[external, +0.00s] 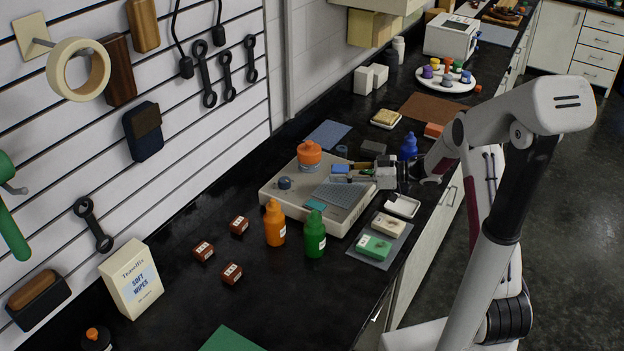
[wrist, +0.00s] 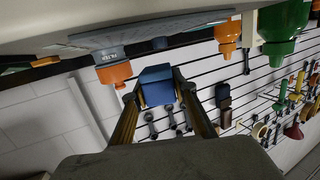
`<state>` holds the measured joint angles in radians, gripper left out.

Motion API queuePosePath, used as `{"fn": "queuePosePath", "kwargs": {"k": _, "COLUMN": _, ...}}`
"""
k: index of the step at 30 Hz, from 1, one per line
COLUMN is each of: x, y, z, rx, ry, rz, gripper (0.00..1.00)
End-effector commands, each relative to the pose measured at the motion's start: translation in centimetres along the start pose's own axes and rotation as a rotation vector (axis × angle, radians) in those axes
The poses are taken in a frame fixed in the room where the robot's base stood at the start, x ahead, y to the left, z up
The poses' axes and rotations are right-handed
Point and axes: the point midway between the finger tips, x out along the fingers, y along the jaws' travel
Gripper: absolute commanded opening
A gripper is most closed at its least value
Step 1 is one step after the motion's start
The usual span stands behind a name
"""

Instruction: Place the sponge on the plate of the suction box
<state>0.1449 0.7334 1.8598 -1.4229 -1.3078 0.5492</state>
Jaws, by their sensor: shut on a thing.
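The suction box (external: 290,208) is a low beige box on the black counter, with a grey perforated plate (external: 343,193) on its top. My gripper (external: 350,172) is above the back right part of the box, reaching in from the right. It is shut on a small blue block, which I take as the sponge (external: 339,169). In the wrist view the blue sponge (wrist: 157,84) sits between the two fingertips (wrist: 157,96). The sponge looks held above the plate; the exact gap is hard to tell.
An orange-topped jar (external: 309,153) and a dark knob (external: 284,183) stand on the box's left part. Orange (external: 274,222) and green (external: 315,233) bottles stand before it. A white dish (external: 402,206) and boxes on a grey mat (external: 385,260) lie to the right.

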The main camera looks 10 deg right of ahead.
Motion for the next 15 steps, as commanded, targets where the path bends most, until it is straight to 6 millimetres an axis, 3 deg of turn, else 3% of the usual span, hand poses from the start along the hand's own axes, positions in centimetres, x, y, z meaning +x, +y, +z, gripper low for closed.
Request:
{"fn": "queuePosePath", "kwargs": {"k": 10, "x": 0.0, "y": 0.0, "z": 0.2, "rx": 0.000, "ry": 0.000, "rz": 0.000, "gripper": 0.10}}
{"fn": "queuePosePath", "kwargs": {"k": 15, "x": 0.2, "y": 0.0, "z": 1.4, "rx": 0.003, "ry": 0.000, "rz": -0.001, "gripper": 0.10}}
